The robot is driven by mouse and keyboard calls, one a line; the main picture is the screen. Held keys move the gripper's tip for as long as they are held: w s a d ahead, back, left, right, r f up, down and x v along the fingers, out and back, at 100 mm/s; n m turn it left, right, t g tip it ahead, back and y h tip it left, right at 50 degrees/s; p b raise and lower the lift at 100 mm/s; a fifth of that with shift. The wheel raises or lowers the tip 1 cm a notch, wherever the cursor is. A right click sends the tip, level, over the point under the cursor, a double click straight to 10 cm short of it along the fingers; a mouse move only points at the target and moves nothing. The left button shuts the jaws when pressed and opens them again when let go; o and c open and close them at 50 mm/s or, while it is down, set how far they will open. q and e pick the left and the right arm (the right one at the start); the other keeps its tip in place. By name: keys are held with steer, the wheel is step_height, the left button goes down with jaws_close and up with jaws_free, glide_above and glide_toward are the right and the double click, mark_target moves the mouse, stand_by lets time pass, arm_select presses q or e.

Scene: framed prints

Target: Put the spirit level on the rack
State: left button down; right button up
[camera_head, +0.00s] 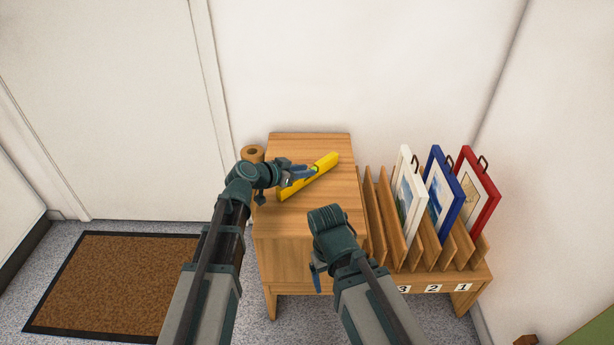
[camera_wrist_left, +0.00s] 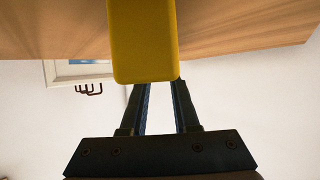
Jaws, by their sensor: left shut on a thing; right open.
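The yellow spirit level (camera_head: 328,164) is over the top of the wooden cabinet (camera_head: 310,145), slanting up to the right. My left gripper (camera_head: 308,173) is shut on it near its middle. In the left wrist view, the level's yellow end (camera_wrist_left: 143,45) covers the tips of the left fingers (camera_wrist_left: 160,90). I cannot tell whether the level touches the cabinet top. The wooden rack (camera_head: 414,283) with upright slats stands right of the cabinet. My right gripper (camera_head: 317,276) is open and empty, low at the cabinet's front, partly hidden by its wrist.
White (camera_head: 408,200), blue (camera_head: 441,195) and red (camera_head: 476,188) framed prints stand in the rack's right part. Its left slots look empty. Number labels (camera_head: 433,288) are on its front. A brown roll (camera_head: 252,152) is at the cabinet's left edge. A doormat (camera_head: 120,280) lies left.

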arm_select(q)
steer(key=shift+r, duration=0.1)
steer(key=c, duration=1.1)
jaws_free()
steer(key=shift+f, duration=0.2)
steer(key=o, duration=0.4)
steer(key=shift+o, duration=0.2)
steer(key=shift+r, duration=0.2)
steer(key=p+v, duration=0.5)
steer(key=v, duration=0.7)
